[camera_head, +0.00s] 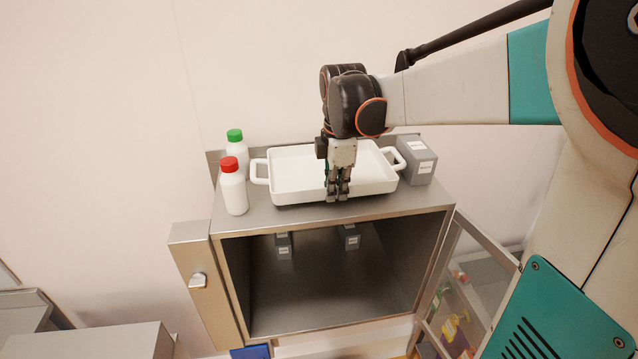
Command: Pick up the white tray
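The white tray (292,172) is a shallow rectangular tray with a loop handle at its left and right ends. It sits on the flat grey metal top of a cabinet. My gripper (338,198) points down at the tray's front side, right of its middle, and covers part of the front wall. The fingers look close together, but I cannot tell whether they are shut, or whether they touch or straddle the front wall.
A red-capped white bottle (233,188) and a green-capped one (236,149) stand left of the tray. A grey labelled box (416,160) stands close by the right handle. The cabinet (330,285) is open below, with small grey boxes inside. A wall rises behind.

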